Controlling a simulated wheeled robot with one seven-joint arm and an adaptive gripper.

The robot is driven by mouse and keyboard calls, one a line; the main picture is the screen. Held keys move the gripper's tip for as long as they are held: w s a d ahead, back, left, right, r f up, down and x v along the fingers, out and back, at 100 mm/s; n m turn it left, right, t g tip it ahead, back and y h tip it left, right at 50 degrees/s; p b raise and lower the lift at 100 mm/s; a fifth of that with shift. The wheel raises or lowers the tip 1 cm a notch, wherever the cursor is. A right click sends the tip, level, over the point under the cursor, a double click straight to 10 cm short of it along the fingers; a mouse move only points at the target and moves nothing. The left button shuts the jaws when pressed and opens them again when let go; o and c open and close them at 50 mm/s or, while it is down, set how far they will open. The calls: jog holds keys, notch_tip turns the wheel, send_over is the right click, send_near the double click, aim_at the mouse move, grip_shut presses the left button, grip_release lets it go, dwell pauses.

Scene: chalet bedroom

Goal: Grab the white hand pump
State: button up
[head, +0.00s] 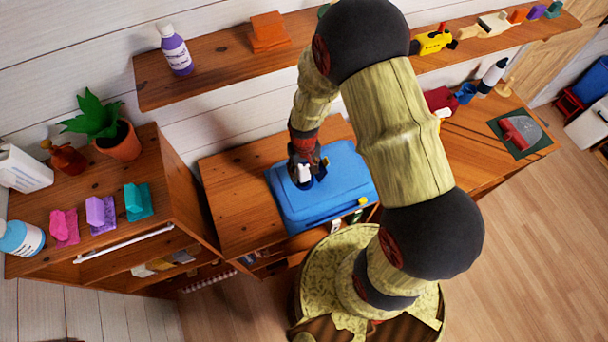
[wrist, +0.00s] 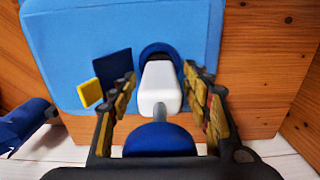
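A white hand pump (wrist: 160,88) with dark blue round parts at both ends stands between my fingers in the wrist view. In the head view its white part (head: 304,173) shows just below my gripper (head: 305,163), over the blue case. My gripper also shows in the wrist view (wrist: 159,80), its two fingers spread on either side of the white part. A narrow gap appears to remain on each side, so it looks open around the pump. Whether the pump touches the case is hard to tell.
The blue case (head: 318,207) lies on a wooden cabinet (head: 232,213). A wall shelf (head: 220,72) runs behind my arm. A left cabinet (head: 185,200) holds a plant (head: 98,118) and small blocks. A white-and-black bottle (head: 492,77) stands at the right.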

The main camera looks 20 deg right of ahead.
grip_shut()
dwell(0.5)
